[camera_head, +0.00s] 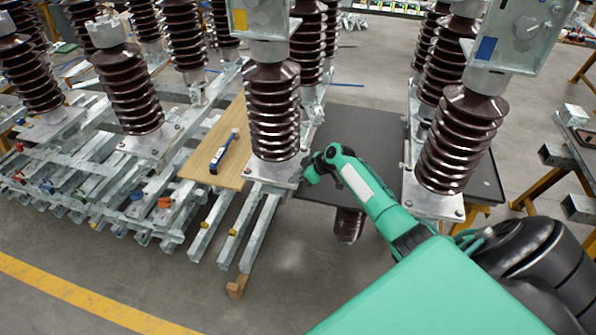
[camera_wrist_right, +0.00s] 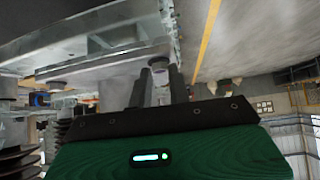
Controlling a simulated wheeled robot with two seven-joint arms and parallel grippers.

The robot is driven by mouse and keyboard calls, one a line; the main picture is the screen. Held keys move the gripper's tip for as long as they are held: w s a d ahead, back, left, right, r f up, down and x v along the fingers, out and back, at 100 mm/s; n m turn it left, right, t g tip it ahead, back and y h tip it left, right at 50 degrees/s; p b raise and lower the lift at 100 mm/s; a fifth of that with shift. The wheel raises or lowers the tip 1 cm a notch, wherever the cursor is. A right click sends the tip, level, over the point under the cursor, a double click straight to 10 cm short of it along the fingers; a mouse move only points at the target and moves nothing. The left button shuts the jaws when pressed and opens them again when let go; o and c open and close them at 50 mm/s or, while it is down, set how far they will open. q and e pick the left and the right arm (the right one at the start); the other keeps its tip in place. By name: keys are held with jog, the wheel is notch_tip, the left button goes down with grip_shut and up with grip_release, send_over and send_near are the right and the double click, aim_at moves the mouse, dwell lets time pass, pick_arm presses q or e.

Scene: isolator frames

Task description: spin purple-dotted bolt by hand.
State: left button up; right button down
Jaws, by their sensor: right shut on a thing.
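My right gripper (camera_head: 308,164) reaches in from the lower right to the right edge of the metal base plate (camera_head: 262,173) under the middle brown ribbed insulator (camera_head: 271,110). In the wrist view, its two dark fingers (camera_wrist_right: 160,84) point up at the underside of the plate (camera_wrist_right: 110,62). They are shut on a grey bolt (camera_wrist_right: 159,64) that hangs below the plate, its head at the fingertips. No purple dot can be made out on it. A second bolt (camera_wrist_right: 55,86) sits further left under the plate. My left gripper is out of view.
A second ribbed insulator (camera_head: 461,140) stands to the right, beyond a dark table top (camera_head: 350,130). A wooden board (camera_head: 215,150) with a blue tool (camera_head: 224,151) lies on the left over metal beams. Open floor (camera_head: 300,270) is in front.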

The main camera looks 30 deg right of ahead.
jog(key=m+h+p, duration=0.1)
jog(key=m+p, duration=0.1)
jog(key=a+m+t+h+p, duration=0.1)
jog(key=m+h+p, duration=0.1)
jog(key=p, duration=0.1)
jog(key=m+h+p, duration=0.2)
jog(key=m, duration=0.1)
jog(key=shift+s+a+r+t+p, duration=0.2)
jog(key=shift+r+t+p, duration=0.1)
jog(key=shift+t+p, duration=0.1)
jog(key=shift+a+f+m+h+p, duration=0.1)
jog(key=shift+a+m+h+p, duration=0.05)
jog(key=shift+m+h+p, duration=0.55)
jog(key=shift+w+a+f+m+h, duration=0.15)
jog(key=shift+m+h, duration=0.45)
jog(key=shift+m, duration=0.3)
jog(key=shift+f+m+g+h, duration=0.1)
jog(key=shift+m+g+h, duration=0.25)
jog(key=shift+m, duration=0.25)
jog(key=c, duration=1.3)
grip_release()
